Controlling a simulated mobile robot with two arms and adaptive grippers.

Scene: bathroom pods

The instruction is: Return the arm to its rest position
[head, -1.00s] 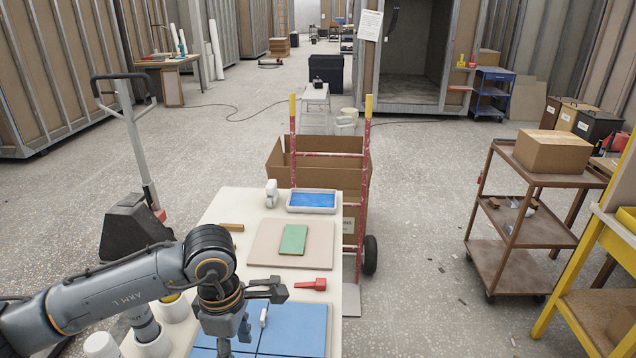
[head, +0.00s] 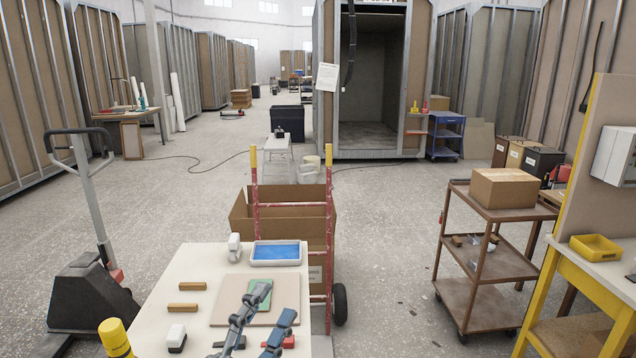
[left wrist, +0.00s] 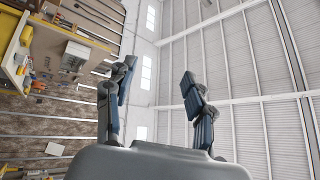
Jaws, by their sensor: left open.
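My left gripper (head: 274,303) is at the bottom of the head view, in front of the near part of the white table (head: 190,262). Its two blue-grey fingers point upward and stand apart, with nothing between them. In the left wrist view the open fingers (left wrist: 156,78) frame the ceiling and a wall, with only empty air between. Most of my left arm is below the picture edge. My right gripper is not in view.
A brown cart (head: 488,270) is right; open floor lies between.

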